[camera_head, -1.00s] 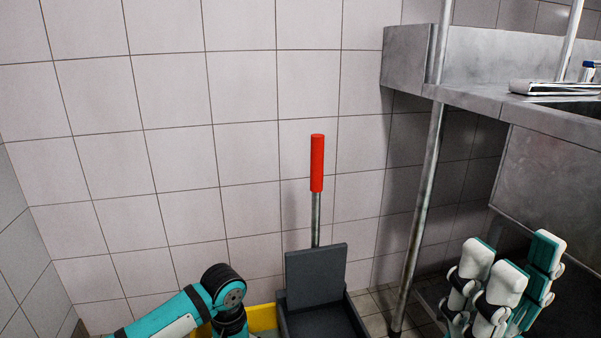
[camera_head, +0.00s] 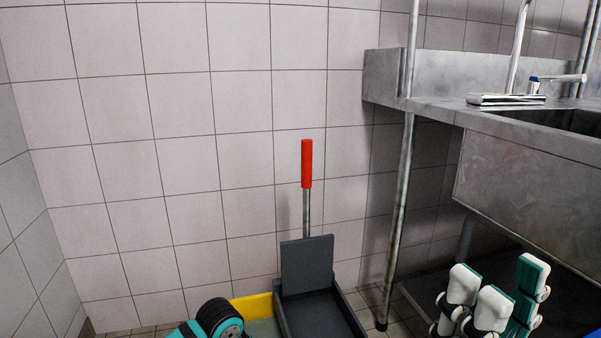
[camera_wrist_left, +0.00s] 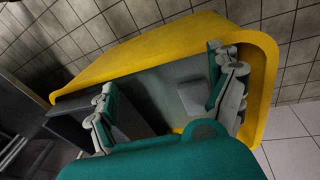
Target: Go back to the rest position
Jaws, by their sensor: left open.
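My right gripper (camera_head: 496,285) is at the lower right of the head view, below the sink unit. Its white-tipped teal fingers point up and stand apart, with nothing seen between them. My left arm shows only as a teal and black joint at the bottom of the head view; its gripper is outside that view. In the left wrist view, my left gripper (camera_wrist_left: 165,98) is open and empty. Its fingers appear in front of a yellow-rimmed bin (camera_wrist_left: 150,52), and I cannot tell how far above it they are.
The yellow bin (camera_head: 252,309) stands near the tiled wall, beside a dark dustpan (camera_head: 307,263) with an upright red handle (camera_head: 307,164). A steel sink unit (camera_head: 500,170) with a metal leg (camera_head: 399,215) stands at the right. The upper left shows only bare wall.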

